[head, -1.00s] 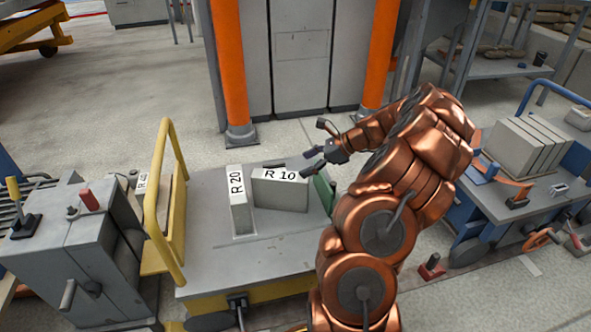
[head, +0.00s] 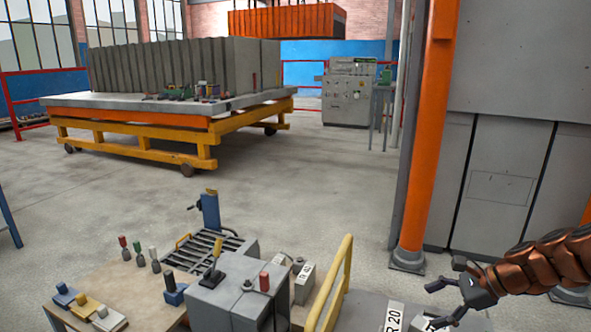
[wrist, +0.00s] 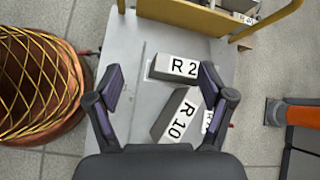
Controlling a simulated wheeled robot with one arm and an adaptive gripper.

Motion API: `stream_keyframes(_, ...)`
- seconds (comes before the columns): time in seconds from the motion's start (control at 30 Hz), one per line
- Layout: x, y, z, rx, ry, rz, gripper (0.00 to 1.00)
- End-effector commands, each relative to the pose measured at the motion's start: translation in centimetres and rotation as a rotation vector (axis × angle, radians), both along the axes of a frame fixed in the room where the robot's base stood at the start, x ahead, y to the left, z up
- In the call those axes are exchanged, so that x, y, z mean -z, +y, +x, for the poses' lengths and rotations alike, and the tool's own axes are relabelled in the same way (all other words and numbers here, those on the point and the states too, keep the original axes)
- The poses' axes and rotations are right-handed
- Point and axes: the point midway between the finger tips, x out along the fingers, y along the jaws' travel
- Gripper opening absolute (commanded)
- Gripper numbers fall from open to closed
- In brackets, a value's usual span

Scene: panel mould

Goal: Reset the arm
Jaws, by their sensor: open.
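My gripper (head: 441,304) is at the lower right of the head view, on the end of my copper arm. It is open and empty, above the grey top of a cart. In the wrist view its two fingers (wrist: 159,72) are spread wide. Between and below them lie a grey block marked R 20 (wrist: 177,67) and a tilted block marked R 10 (wrist: 175,115). A further white label is partly hidden by the right finger. In the head view the R 20 block (head: 393,317) is cut off by the bottom edge.
The cart has a yellow rail (head: 335,285). Left of it stand a grey lever box (head: 235,298), an R 40 block (head: 304,282) and a wooden table (head: 128,292) with small tools. An orange post (head: 430,130) rises near the arm. Open floor (head: 300,190) lies behind.

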Motion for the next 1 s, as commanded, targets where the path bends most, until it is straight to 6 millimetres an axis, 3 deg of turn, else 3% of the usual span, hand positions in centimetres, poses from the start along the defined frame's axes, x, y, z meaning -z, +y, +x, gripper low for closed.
stream_keyframes(0.03,-2.9,2.1,-0.5,-0.072,-0.017,-0.032,0.81)
stream_keyframes(0.1,-4.9,4.5,-1.4,-0.168,-0.036,-0.075,0.81)
stream_keyframes(0.3,-10.1,10.6,-4.9,-0.437,-0.090,-0.194,0.81)
stream_keyframes(0.5,-14.5,15.0,-9.4,-0.695,-0.135,-0.306,0.81)
stream_keyframes(0.73,-19.0,18.1,-15.1,-0.980,-0.178,-0.429,0.81)
stream_keyframes(1.0,-23.8,19.2,-21.9,-1.290,-0.211,-0.558,0.81)
